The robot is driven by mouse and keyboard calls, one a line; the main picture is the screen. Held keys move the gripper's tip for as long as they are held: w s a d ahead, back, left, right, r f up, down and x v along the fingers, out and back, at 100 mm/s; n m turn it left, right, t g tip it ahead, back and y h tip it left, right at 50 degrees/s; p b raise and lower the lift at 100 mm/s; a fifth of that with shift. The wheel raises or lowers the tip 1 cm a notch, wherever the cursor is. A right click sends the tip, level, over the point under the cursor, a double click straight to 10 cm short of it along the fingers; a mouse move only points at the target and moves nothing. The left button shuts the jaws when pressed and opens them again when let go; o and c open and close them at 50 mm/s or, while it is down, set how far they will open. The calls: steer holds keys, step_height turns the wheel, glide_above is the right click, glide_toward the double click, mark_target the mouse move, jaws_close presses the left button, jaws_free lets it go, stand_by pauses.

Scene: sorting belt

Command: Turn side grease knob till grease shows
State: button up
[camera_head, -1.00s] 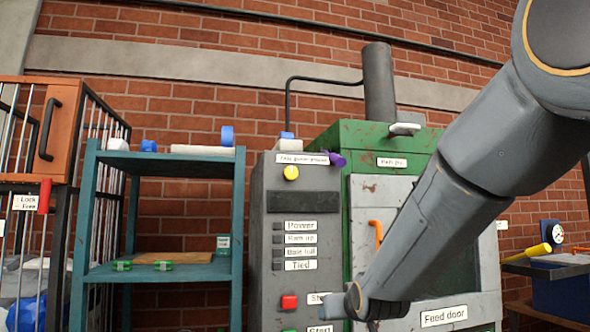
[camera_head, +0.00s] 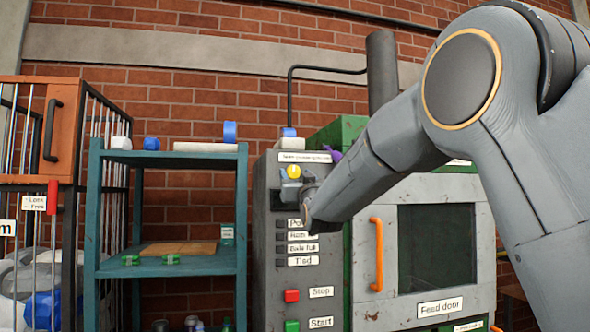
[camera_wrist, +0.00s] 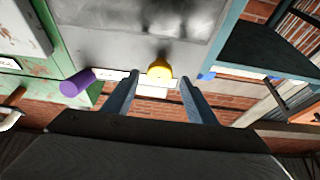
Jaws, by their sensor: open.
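A yellow knob (camera_head: 294,171) is near the top of the grey control cabinet's front, below a white label too small to read surely. A purple knob (camera_head: 333,154) sticks out at the cabinet's upper right side, partly hidden by my arm. I cannot tell from the labels which one is the grease knob. My gripper (camera_wrist: 160,80) is open, its fingers pointing at the cabinet. In the wrist view the yellow knob (camera_wrist: 160,69) shows between the fingertips, and I cannot tell whether they touch it. The purple knob (camera_wrist: 78,83) lies left of the fingers there. No grease is visible.
The grey cabinet (camera_head: 270,270) has labelled indicators, a red Stop button (camera_head: 292,295) and a green Start button (camera_head: 292,326). A green machine with an orange-handled feed door (camera_head: 376,255) stands right. A teal shelf (camera_head: 243,230) and a barred cage (camera_head: 62,130) stand left.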

steer(key=shift+x, duration=0.9)
steer(key=shift+c, duration=0.3)
steer(key=c, duration=1)
steer(key=shift+f, duration=0.1)
